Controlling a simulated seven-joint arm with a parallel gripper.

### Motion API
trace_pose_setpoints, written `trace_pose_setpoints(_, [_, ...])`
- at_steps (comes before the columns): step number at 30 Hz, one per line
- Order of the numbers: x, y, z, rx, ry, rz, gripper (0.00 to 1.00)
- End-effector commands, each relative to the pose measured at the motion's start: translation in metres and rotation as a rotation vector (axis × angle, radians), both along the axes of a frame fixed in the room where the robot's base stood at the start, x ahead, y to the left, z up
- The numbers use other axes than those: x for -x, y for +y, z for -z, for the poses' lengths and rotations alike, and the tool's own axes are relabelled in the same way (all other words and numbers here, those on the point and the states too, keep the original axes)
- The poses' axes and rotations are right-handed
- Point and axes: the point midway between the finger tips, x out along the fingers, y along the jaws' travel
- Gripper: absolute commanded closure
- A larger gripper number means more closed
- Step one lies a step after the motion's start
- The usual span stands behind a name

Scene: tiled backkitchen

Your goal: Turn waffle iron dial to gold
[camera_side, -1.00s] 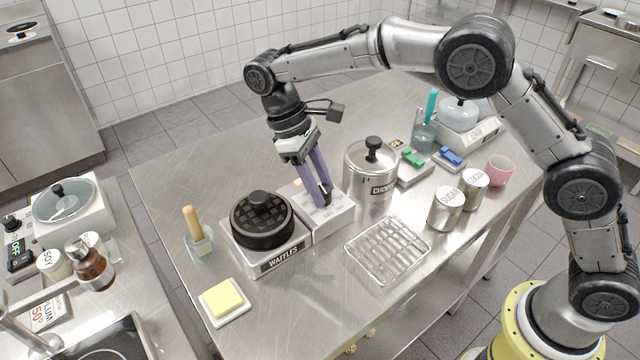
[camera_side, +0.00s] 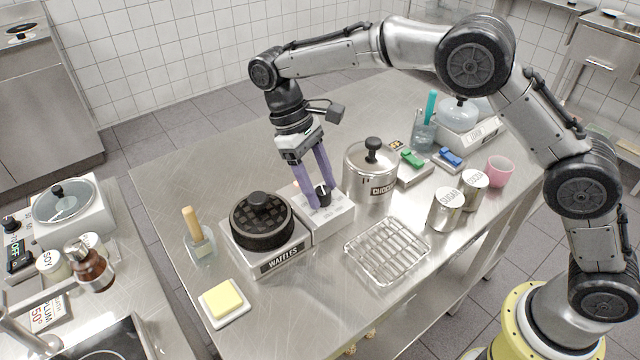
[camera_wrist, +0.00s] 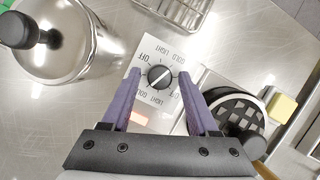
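The waffle iron (camera_side: 262,221) has a dark round lid and a WAFFLES label. To its right is its white control box (camera_side: 335,218) with a small black dial (camera_side: 323,192). In the wrist view the dial (camera_wrist: 159,77) bears a white pointer line, with OFF, LIGHT and GOLD words around it. Which word the pointer marks, I cannot tell for sure. My gripper (camera_side: 324,203) points down over the box, its purple fingers on either side of the dial. In the wrist view the gripper (camera_wrist: 163,80) is open, with gaps between fingers and dial.
A lidded CHOCO pot (camera_side: 369,174) stands close to the right of the control box. A wire rack (camera_side: 387,251) lies in front. SUGAR (camera_side: 445,209) and another canister are further right. A brush jar (camera_side: 200,243) and butter dish (camera_side: 224,303) are at left.

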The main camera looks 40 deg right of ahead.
Motion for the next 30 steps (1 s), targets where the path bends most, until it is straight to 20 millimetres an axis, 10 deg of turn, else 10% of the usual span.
trace_pose_setpoints(11, [0.000,0.000,-0.001,0.002,0.003,0.000,0.29])
trace_pose_setpoints(30, [-0.026,0.011,-0.067,0.001,0.003,0.000,0.29])
